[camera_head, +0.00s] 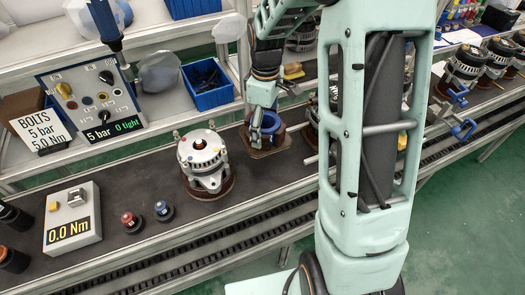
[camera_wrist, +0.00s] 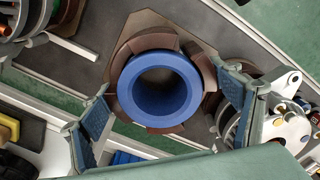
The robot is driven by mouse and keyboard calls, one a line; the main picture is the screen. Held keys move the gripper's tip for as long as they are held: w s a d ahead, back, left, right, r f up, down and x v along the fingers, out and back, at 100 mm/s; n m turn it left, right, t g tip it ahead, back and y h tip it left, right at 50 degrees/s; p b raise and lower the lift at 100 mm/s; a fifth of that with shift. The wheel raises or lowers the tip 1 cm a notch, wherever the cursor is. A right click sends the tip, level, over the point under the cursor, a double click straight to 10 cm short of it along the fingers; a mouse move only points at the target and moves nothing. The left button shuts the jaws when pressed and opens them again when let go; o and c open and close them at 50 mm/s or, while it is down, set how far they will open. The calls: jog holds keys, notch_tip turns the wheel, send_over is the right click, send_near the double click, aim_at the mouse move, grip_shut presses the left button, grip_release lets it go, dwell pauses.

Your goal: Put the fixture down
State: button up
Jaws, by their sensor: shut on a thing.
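The fixture is a brown holder (camera_head: 268,152) with a blue ring (camera_head: 271,122) in its middle. It is upright at the dark conveyor, right of an alternator. In the wrist view the blue ring (camera_wrist: 159,121) sits inside the brown segments of the holder (camera_wrist: 153,42). My gripper (camera_head: 262,108) is over the fixture, shut on it, with one finger on each side in the wrist view. I cannot tell from these views whether the base touches the belt or hangs just above it.
The alternator (camera_head: 203,158) stands close left of the fixture. A red-topped part (camera_head: 131,222) and a blue-topped part (camera_head: 164,211) stand further left, beside a torque display box (camera_head: 72,218). A blue bin (camera_head: 207,84) is behind. The belt (camera_head: 205,222) is bare in front.

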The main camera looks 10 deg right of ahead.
notch_tip(320, 180, down, 10)
jog(key=shift+w+r, duration=0.1)
jog(key=shift+r, duration=0.05)
dwell(0.4)
jog(key=o, duration=1.8)
jog(key=shift+c, duration=0.2)
notch_tip(320, 180, up, 12)
